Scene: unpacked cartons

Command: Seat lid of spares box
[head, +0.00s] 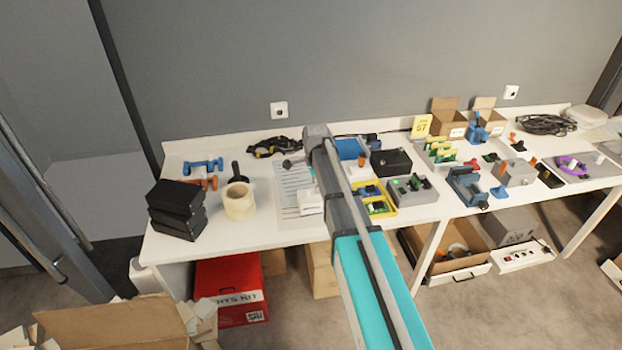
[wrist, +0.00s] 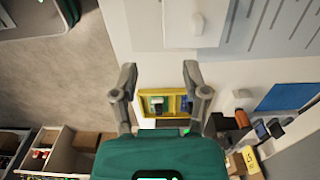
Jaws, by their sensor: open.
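A yellow open box (head: 383,213), likely the spares box, stands on the white table just right of my arm in the head view. It holds green, blue and dark parts in compartments and also shows in the wrist view (wrist: 165,91). A white flat piece with a small knob (wrist: 187,30), perhaps the lid, lies at the top of the wrist view, apart from the yellow box; a white piece (head: 311,204) shows left of my arm in the head view. My gripper (wrist: 159,70) is open and empty above the table. My arm hides it in the head view.
A grey striped mat (head: 291,178) lies left of my arm. A grey tray (head: 414,198) and a black box (head: 391,162) stand right of the yellow box. The table's front left is clear.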

